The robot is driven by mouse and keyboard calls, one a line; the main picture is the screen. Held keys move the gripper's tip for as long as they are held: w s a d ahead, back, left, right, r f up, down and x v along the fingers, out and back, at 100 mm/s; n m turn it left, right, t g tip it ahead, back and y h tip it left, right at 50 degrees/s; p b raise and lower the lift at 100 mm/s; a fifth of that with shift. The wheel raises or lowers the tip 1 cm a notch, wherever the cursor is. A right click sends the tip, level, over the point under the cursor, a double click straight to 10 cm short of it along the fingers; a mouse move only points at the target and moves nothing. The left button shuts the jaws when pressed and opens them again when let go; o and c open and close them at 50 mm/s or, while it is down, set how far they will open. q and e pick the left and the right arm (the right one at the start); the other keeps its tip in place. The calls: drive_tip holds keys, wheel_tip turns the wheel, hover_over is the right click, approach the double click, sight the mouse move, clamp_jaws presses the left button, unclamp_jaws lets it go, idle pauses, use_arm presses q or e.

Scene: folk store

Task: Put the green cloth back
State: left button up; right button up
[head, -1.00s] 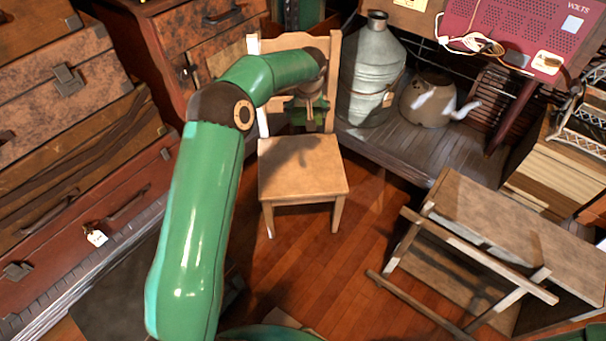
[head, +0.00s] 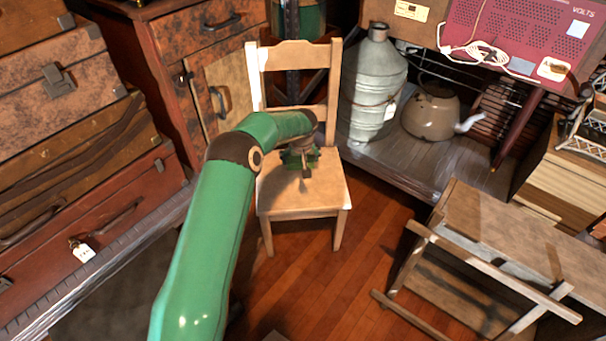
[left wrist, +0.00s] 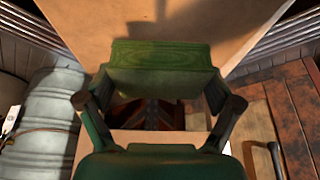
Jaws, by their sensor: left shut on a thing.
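My left gripper (head: 304,168) is low over the wooden chair's seat (head: 320,193), close to the backrest. In the left wrist view it (left wrist: 160,92) is shut on a streaky green piece, the green cloth (left wrist: 160,53), which spans the gap between the fingers. The cloth's far edge overlaps the pale chair seat (left wrist: 190,22) in that view. Whether it touches the seat I cannot tell. In the head view the wrist and fingers hide most of the cloth. My right gripper is out of view.
A metal milk can (head: 374,90) and a brown kettle (head: 431,112) stand on a low shelf right of the chair. A drawer cabinet (head: 185,62) and stacked suitcases (head: 110,205) are on the left. A wooden bench (head: 490,235) lies right; floor between is clear.

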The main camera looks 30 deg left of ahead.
sight(300, 177)
use_arm(q)
drive_tip(key=shift+f+b, duration=0.85)
drive_tip(key=shift+f, duration=1.9)
drive_tip(key=shift+f, duration=0.15)
drive_tip(key=o, duration=0.7)
